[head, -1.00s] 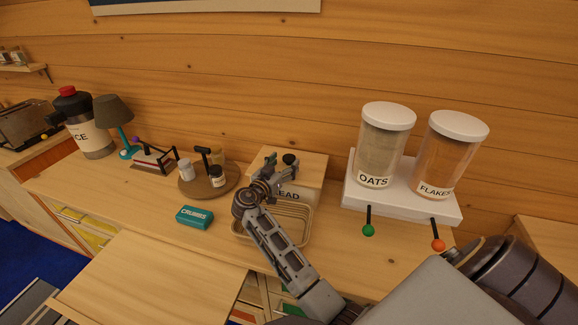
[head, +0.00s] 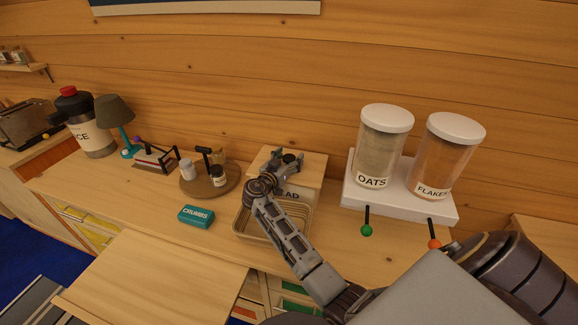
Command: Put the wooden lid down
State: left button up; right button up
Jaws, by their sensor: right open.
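The pale wooden lid (head: 312,168) lies on top of the bread box (head: 305,199), whose label is partly hidden by my arm. My right gripper (head: 289,163) is open over the left part of the lid, around or just beside its dark knob; the fingers hide how they stand to the knob. I cannot tell whether they touch it. My left gripper is out of view.
Oats (head: 381,150) and flakes (head: 440,160) dispensers stand to the right.

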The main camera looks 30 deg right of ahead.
aim_at(289, 157)
jog(key=shift+r, duration=0.1)
grip_shut()
jog(key=shift+r, duration=0.1)
dwell(0.3)
jog(key=shift+r+b, duration=0.8)
jog(key=shift+r, duration=4.15)
jog(key=shift+a+f, duration=0.1)
